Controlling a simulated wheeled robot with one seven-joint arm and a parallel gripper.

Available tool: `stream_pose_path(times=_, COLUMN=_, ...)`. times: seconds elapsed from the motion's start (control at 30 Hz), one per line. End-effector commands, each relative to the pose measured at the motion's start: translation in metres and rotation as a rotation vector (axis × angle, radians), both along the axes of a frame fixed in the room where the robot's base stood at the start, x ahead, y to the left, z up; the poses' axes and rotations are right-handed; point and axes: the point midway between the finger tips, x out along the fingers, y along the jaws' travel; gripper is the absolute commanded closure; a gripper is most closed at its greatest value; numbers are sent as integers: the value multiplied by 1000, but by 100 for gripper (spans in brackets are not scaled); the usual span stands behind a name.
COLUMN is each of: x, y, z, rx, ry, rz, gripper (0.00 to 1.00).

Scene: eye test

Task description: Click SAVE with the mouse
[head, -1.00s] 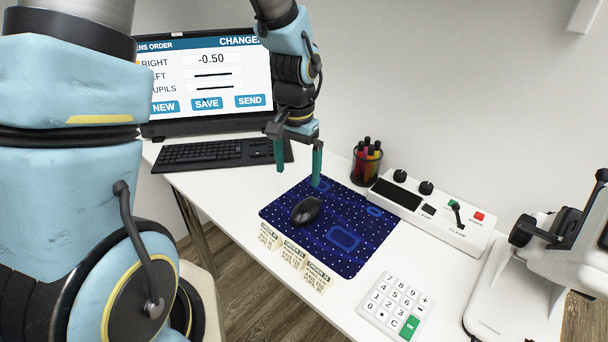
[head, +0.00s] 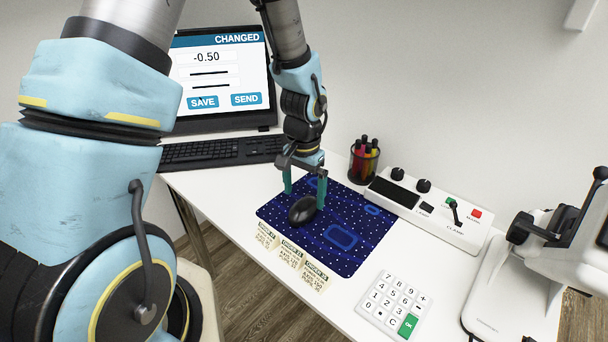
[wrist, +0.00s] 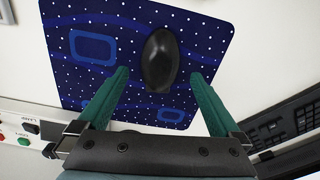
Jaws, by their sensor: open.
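The black mouse (head: 302,210) rests on the dark blue dotted mat (head: 341,260). The mouse also shows in the wrist view (wrist: 160,58). My gripper (head: 305,199) is open above the mat at the mouse's far end. In the wrist view my gripper's green fingertips (wrist: 160,75) stand on either side of the mouse's near end, with gaps. The monitor (head: 220,72) shows the SAVE button (head: 203,102), with SEND (head: 246,99) to its right. A tiny dark mark at SAVE's upper edge may be the pointer. My arm hides the screen's left part.
The keyboard (head: 222,151) lies below the monitor. A pen cup (head: 364,162) and a control box (head: 425,213) stand behind and right of the mat. Folded order cards (head: 291,253) line its front left edge. A keypad (head: 396,304) lies in front, a white machine (head: 545,270) far right.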

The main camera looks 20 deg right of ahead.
Motion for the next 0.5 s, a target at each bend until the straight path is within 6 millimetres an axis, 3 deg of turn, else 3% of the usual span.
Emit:
stream_pose_path(times=0.2, x=-1, y=0, z=-32, rx=2, ry=2, rz=0, gripper=0)
stream_pose_path(times=0.5, x=0, y=0, z=-46, rx=-1, ry=-1, rz=0, gripper=0)
